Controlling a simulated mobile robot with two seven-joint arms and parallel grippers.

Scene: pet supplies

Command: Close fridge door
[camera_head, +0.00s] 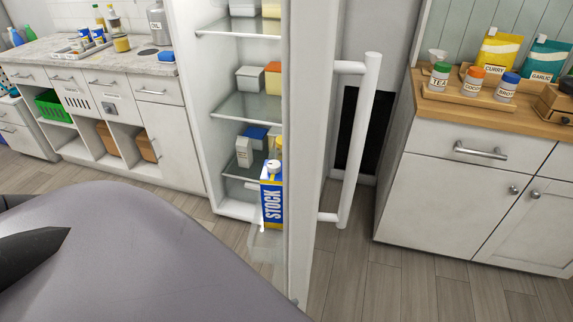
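The white fridge door (308,150) stands wide open and is seen almost edge-on in the middle of the view. Its long white bar handle (359,140) is on the right side of the door. The open fridge body (195,110) is behind and to the left, with its glass shelves exposed. A blue and yellow STOCK carton (272,200) stands at the door's inner side, above a clear door bin. A dark pointed part (35,245), which looks like a finger of my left gripper, comes in from the left, apart from the door. My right gripper is not visible.
A large grey part of my own body hides the lower left. A wooden-topped cabinet (470,190) with spice jars and bags stands right of the door. A counter (110,62) with drawers and baskets is at the left. Wooden floor (400,280) is clear at the lower right.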

